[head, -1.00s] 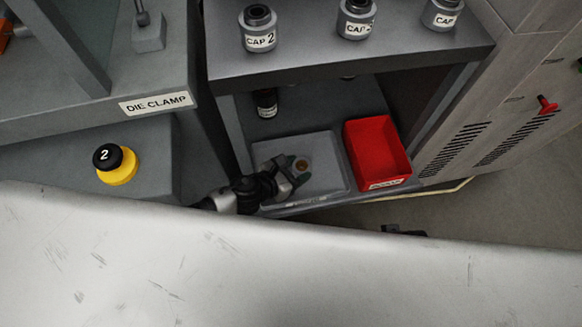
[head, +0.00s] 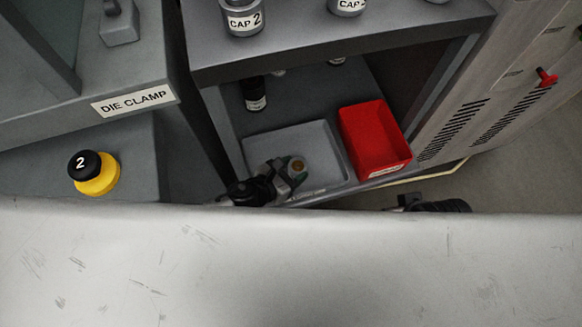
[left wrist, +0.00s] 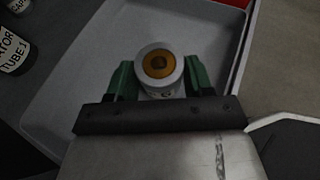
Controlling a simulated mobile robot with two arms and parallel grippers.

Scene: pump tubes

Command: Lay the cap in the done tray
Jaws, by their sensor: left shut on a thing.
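The cap (left wrist: 158,66) is a pale round piece with an orange-brown centre. My left gripper (head: 289,170) is shut on it, with green fingers on both sides in the left wrist view (left wrist: 158,82). The cap also shows in the head view (head: 298,165). It is over the shallow grey tray (head: 332,143) on the lower shelf; whether it touches the tray floor I cannot tell. The tray also shows in the left wrist view (left wrist: 205,22). A dark part, probably my right gripper (head: 408,201), shows at the shelf's front right; its jaws are unclear.
A red bin (head: 374,137) stands just right of the tray. A dark labelled tube (head: 254,94) stands behind the tray. The upper shelf (head: 345,47) with labelled cap holders overhangs. A yellow-and-black button (head: 96,173) is at the left.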

